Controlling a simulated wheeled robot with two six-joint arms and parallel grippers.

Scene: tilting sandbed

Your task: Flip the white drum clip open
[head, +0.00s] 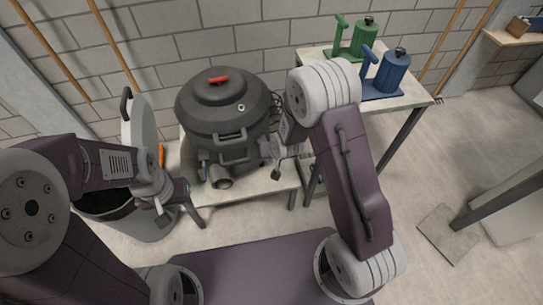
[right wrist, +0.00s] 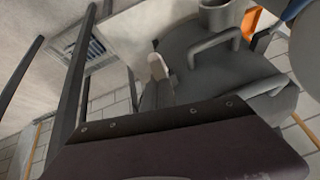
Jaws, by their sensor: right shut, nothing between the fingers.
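The dark grey drum (head: 222,118) stands upright on a bench in the head view, with a red grip on its lid. In the right wrist view its grey body and a bar handle (right wrist: 215,45) fill the upper right. A small whitish piece (right wrist: 157,65) shows just beyond my right fingertips; it may be the white clip, but I cannot tell if they touch. My right gripper (head: 277,158) is shut and empty at the drum's right side; its fingers also show in the right wrist view (right wrist: 155,90). My left gripper (head: 170,199) is left of the drum, its jaw state unclear.
A grey bin (head: 150,226) with a raised lid (head: 137,122) stands left of the bench (head: 262,187). A second table (head: 408,97) at the back right holds a green device (head: 358,38) and a blue device (head: 388,74). Open floor lies to the right.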

